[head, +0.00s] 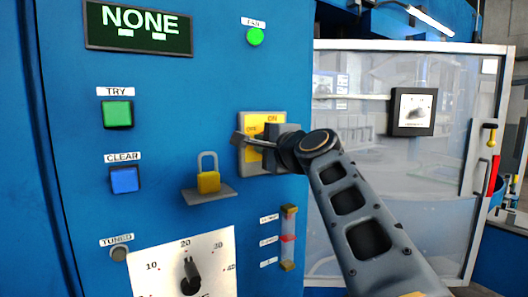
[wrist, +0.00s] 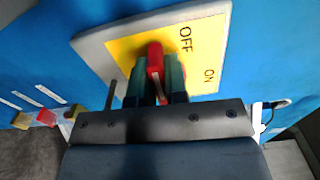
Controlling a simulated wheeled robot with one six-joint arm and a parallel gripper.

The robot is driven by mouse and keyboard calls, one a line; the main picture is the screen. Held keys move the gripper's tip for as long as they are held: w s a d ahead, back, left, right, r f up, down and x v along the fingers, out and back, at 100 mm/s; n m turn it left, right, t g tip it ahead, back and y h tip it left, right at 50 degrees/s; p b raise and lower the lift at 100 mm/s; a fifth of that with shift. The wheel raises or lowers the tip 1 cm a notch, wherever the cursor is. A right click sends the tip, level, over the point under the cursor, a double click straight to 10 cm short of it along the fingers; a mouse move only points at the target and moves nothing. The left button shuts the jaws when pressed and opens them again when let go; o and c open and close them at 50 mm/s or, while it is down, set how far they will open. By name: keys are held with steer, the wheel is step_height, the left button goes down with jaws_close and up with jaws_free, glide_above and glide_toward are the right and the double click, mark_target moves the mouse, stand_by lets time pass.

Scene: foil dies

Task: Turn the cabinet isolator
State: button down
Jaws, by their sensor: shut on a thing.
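The cabinet isolator has a yellow face on a grey plate (head: 249,157), on the right part of the blue cabinet front. The plate also shows in the wrist view (wrist: 215,50), with OFF and ON printed on it. Its red handle (wrist: 155,58) stands between the greenish fingers of my gripper (wrist: 155,80), which is shut on it. The handle runs roughly up and down in the wrist view; its lower part is hidden by the fingers. In the head view my gripper (head: 262,143) covers most of the isolator, and the red handle cannot be seen.
A yellow padlock (head: 208,182) stands on a small grey shelf (head: 209,194) left of the isolator. Green TRY (head: 117,114) and blue CLEAR (head: 125,180) buttons are farther left. A dial (head: 190,275) and a slider strip (head: 288,238) are below. A clear door (head: 340,190) is at right.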

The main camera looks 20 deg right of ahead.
steer(key=shift+f+n+b, duration=0.15)
steer(key=shift+n+b, duration=0.15)
steer(key=shift+n, duration=0.2)
steer(key=c, duration=1.1)
jaws_free()
steer(key=shift+c, duration=0.2)
steer(key=s+d+b, duration=0.1)
steer(key=s+b, duration=0.4)
steer(key=s, duration=0.8)
steer(key=shift+s+d, duration=0.3)
steer(key=shift+s, duration=0.05)
